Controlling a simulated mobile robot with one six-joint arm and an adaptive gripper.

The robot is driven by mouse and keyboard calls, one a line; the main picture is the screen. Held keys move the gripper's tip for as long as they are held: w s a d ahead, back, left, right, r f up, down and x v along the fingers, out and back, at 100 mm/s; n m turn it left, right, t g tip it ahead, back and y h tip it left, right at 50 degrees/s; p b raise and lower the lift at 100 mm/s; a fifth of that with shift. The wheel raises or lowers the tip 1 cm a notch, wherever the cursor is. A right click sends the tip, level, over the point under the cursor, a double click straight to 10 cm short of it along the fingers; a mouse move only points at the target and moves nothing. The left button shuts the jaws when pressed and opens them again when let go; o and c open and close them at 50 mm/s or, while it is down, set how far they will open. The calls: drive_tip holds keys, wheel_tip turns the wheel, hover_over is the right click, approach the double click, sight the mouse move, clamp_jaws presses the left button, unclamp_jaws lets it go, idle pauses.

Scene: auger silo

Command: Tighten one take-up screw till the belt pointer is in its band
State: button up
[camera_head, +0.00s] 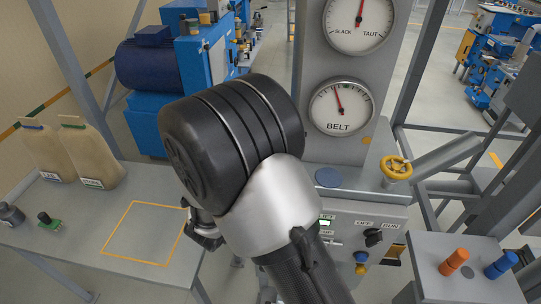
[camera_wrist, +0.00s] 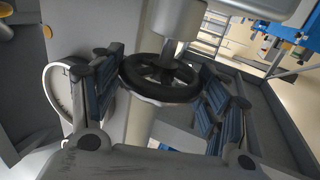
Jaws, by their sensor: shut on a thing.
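In the wrist view a black spoked handwheel (camera_wrist: 160,78) sits on a pale upright post, below a grey cylinder. My gripper (camera_wrist: 163,95) has its blue-padded fingers on either side of it and is shut on its rim. In the head view my arm hides this wheel. The upper SLACK/TAUT dial (camera_head: 359,22) has a red pointer just right of straight up.
A yellow handwheel (camera_head: 396,168) stands right of the BELT dial, above a panel with an OFF/RUN knob (camera_head: 373,237). Orange (camera_head: 454,262) and blue (camera_head: 501,264) cylinders stand at lower right.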

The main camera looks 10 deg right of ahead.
drive_tip(key=m+g+h+p, duration=0.1)
drive_tip(key=m+g+h, duration=0.1)
drive_tip(key=g, duration=0.1)
drive_tip(key=m+g+h, duration=0.2)
drive_tip(key=shift+w+a+r+m+g+p, duration=0.1)
drive_tip(key=shift+w+m+g+p, duration=0.05)
drive_tip(key=shift+m+g+p, duration=0.25)
drive_tip(key=m+g+h, duration=0.1)
drive_tip(key=m+g, duration=0.1)
drive_tip(key=g, duration=0.1)
drive_tip(key=m+g+p, duration=0.1)
drive_tip(key=m+g, duration=0.1)
drive_tip(key=g, duration=0.1)
drive_tip(key=shift+w+g+h, duration=0.1)
drive_tip(key=shift+g+h, duration=0.3)
drive_tip(key=shift+r+m+g+p, duration=0.15)
drive_tip(key=shift+m+g+p, duration=0.4)
drive_tip(key=shift+p, duration=0.6)
drive_tip(key=shift+g+p, duration=0.35)
drive_tip(key=shift+p, duration=0.25)
drive_tip(key=m+g+p, duration=0.1)
drive_tip(key=p, duration=0.4)
drive_tip(key=shift+r+g, duration=0.15)
drive_tip(key=shift+g, duration=0.15)
drive_tip(key=p, duration=0.3)
drive_tip(key=m+g+p, duration=0.1)
drive_tip(key=p, duration=0.2)
drive_tip(key=shift+f, duration=0.25)
